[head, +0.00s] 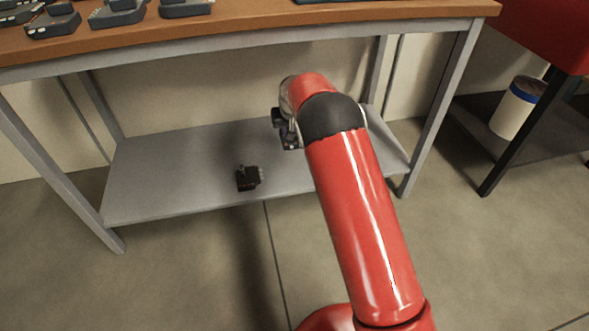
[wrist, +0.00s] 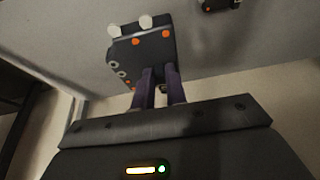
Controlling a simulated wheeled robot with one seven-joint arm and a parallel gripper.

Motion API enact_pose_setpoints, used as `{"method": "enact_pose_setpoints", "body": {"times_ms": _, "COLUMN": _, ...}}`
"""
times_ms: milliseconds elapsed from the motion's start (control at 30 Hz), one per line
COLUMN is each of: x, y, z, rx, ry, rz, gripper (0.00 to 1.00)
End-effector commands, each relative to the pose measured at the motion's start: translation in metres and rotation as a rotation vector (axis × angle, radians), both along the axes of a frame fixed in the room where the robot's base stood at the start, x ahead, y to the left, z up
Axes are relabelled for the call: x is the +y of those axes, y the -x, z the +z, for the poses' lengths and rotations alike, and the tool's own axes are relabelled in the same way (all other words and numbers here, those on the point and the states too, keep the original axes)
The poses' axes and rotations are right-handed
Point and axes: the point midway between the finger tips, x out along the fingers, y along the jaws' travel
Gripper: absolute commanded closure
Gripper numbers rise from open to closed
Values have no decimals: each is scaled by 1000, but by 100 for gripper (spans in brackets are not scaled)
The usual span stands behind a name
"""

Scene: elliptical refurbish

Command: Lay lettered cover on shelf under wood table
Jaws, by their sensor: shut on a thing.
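My gripper (wrist: 160,80) is shut on a dark cover-like piece (wrist: 135,52) with orange dots, grey rings and two pale knobs. I cannot read any letters on it. In the head view my gripper is mostly hidden behind my red arm, and a dark bit of the held piece (head: 290,144) shows over the shelf. The grey shelf (head: 165,165) lies under the wood table (head: 250,22); it also fills the background of the wrist view (wrist: 230,60). I cannot tell whether the held piece touches the shelf.
A small dark part (head: 247,178) lies on the shelf near its front edge; a dark part also shows at the top of the wrist view (wrist: 218,4). The shelf's left side is bare. Grey table legs (head: 440,110) flank it. A white bin (head: 517,108) stands at right.

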Motion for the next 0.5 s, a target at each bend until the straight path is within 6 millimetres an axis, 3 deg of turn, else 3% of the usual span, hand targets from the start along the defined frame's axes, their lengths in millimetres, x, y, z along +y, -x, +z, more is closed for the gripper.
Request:
{"method": "enact_pose_setpoints", "body": {"times_ms": 33, "x": 0, "y": 1, "z": -18, "rx": 5, "ry": 1, "rz": 0, "gripper": 100}}
{"method": "enact_pose_setpoints", "body": {"times_ms": 300, "x": -1, "y": 1, "z": -89, "rx": 3, "ry": 2, "rz": 0, "gripper": 100}}
{"method": "enact_pose_setpoints", "body": {"times_ms": 500, "x": -1, "y": 0, "z": -117, "rx": -1, "ry": 0, "rz": 0, "gripper": 100}}
